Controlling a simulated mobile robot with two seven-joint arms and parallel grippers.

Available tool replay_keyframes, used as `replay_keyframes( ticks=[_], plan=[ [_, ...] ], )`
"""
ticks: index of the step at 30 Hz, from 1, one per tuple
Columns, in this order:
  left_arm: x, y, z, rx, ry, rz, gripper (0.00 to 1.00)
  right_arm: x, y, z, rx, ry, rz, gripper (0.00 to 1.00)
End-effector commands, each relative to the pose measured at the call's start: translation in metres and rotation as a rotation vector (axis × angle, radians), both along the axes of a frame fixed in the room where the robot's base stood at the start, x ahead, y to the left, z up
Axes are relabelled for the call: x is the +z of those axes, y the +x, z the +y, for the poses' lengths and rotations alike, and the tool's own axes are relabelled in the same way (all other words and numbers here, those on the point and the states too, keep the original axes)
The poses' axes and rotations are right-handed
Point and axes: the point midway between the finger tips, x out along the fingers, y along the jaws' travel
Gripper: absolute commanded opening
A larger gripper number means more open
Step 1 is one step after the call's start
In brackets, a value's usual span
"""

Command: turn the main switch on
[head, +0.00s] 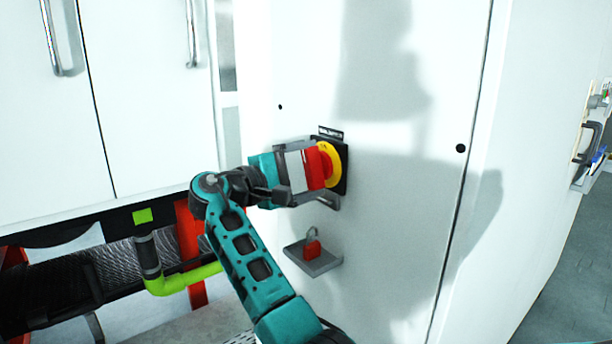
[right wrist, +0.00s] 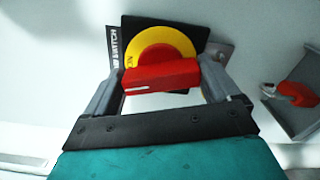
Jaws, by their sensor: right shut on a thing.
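The main switch is a red handle on a yellow disc (head: 333,165) with a black square plate, mounted on the white cabinet front. A label reading partly "SWITCH" sits beside it in the right wrist view. My right gripper (head: 318,172) is at the switch and shut on the red handle (right wrist: 160,76). In the right wrist view its two grey fingers stand at either end of the handle, with the yellow disc (right wrist: 168,45) behind. The handle lies roughly across that view, slightly tilted. In the head view the gripper hides part of the handle. My left gripper is not in view.
A small grey shelf (head: 318,262) with a red padlock (head: 312,245) sticks out below the switch. White cabinet doors with bar handles (head: 52,38) stand at the left. A dark belt (head: 50,290) and a bright green tube (head: 185,281) lie at the lower left.

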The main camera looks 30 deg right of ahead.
Motion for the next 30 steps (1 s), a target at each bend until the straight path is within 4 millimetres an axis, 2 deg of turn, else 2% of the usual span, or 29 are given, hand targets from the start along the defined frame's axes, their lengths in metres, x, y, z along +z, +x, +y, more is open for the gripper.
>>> replay_keyframes(
  ticks=[6,13,30],
  plan=[
    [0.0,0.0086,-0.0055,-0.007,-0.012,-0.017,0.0,-0.0022,0.0,-0.0009,0.001,0.011,-0.165,0.59],
    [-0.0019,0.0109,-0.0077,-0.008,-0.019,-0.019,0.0,-0.0016,0.0,-0.001,0.001,0.02,-0.277,0.59],
    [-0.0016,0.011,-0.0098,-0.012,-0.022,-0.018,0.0,0.0001,-0.0001,-0.0012,0.001,0.025,-0.34,0.59]
  ],
)
